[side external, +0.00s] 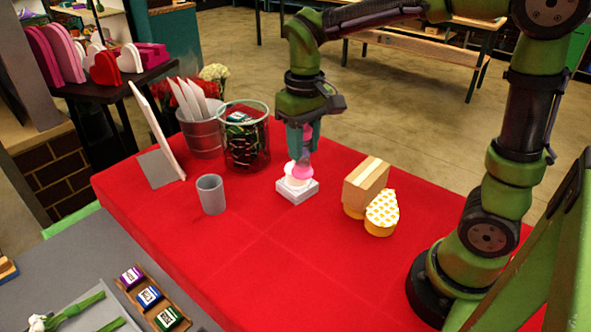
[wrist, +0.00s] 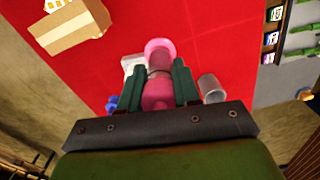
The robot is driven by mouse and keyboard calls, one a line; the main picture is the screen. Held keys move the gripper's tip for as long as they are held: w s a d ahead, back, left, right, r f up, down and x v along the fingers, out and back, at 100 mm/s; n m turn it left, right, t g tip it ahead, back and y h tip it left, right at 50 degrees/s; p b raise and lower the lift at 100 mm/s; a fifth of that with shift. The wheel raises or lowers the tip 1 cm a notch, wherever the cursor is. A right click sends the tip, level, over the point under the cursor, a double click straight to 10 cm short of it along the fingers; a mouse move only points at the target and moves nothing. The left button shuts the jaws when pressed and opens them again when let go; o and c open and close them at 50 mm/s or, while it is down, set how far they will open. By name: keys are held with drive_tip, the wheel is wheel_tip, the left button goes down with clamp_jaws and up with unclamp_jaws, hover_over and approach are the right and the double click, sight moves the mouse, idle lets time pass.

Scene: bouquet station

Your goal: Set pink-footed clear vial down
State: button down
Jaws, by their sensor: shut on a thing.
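The pink-footed clear vial (side external: 303,170) is between the fingers of my gripper (side external: 303,142), at the middle of the red table. Its pink foot points down and the vial looks roughly upright. In the wrist view the vial (wrist: 158,48) shows its round pink foot beyond the fingertips, with more pink between the fingers. My gripper (wrist: 159,74) is shut on it. Just below the foot is a small white block (side external: 298,191) with a round pale top; I cannot tell whether they touch. The block (wrist: 130,63) is partly hidden behind the vial in the wrist view.
A grey cup (side external: 211,194) stands left of the block. A wire basket (side external: 246,150) and a metal bucket (side external: 200,138) stand behind. A cardboard box (side external: 366,185) and a yellow-white dotted box (side external: 382,213) are to the right. The red table's front (side external: 290,270) is clear.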

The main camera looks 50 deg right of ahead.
drive_tip(key=w+d+m, duration=0.2)
drive_tip(key=d+m, duration=0.2)
drive_tip(key=d, duration=0.8)
drive_tip(key=w+d+m, duration=0.3)
drive_tip(key=d, duration=1)
drive_tip(key=f, duration=1.5)
drive_tip(key=shift+s+f, duration=0.2)
drive_tip(key=shift+f, duration=0.15)
drive_tip(key=shift+f, duration=0.15)
drive_tip(key=c, duration=0.8)
unclamp_jaws()
